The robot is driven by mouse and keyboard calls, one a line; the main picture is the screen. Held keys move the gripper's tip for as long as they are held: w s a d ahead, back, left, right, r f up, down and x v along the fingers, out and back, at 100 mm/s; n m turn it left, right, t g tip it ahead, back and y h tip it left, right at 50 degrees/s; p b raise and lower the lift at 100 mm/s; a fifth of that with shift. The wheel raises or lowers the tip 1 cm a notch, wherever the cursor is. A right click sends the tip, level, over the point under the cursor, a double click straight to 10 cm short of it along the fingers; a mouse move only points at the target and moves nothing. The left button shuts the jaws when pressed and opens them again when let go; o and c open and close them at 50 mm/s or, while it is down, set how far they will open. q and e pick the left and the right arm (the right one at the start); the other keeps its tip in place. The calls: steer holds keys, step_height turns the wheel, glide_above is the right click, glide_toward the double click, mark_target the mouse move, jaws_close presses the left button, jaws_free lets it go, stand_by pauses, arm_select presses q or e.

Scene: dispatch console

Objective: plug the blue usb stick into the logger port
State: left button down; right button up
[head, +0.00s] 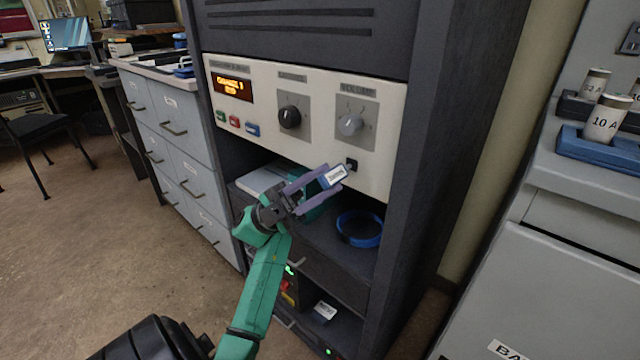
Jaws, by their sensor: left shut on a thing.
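The blue usb stick (334,175) with a white label shows between the purple fingers of my left gripper (331,178), which is shut on it. The stick points up and right toward the small black port (351,164) at the lower right of the cream console panel (300,155). Its front end is very close to the port; I cannot tell whether it touches or enters it. My right gripper is not in view.
Below is an open shelf with a blue ring (360,228). Grey drawers (180,150) stand left, a grey cabinet (540,290) right.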

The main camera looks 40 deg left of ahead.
arm_select(q)
steer(key=shift+w+b, duration=0.5)
steer(key=shift+w, duration=0.45)
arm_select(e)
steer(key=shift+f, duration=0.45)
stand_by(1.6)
arm_select(q)
steer(key=c, duration=0.6)
jaws_free()
steer(key=shift+w, duration=0.1)
steer(key=b+v, duration=0.1)
steer(key=v, duration=1.1)
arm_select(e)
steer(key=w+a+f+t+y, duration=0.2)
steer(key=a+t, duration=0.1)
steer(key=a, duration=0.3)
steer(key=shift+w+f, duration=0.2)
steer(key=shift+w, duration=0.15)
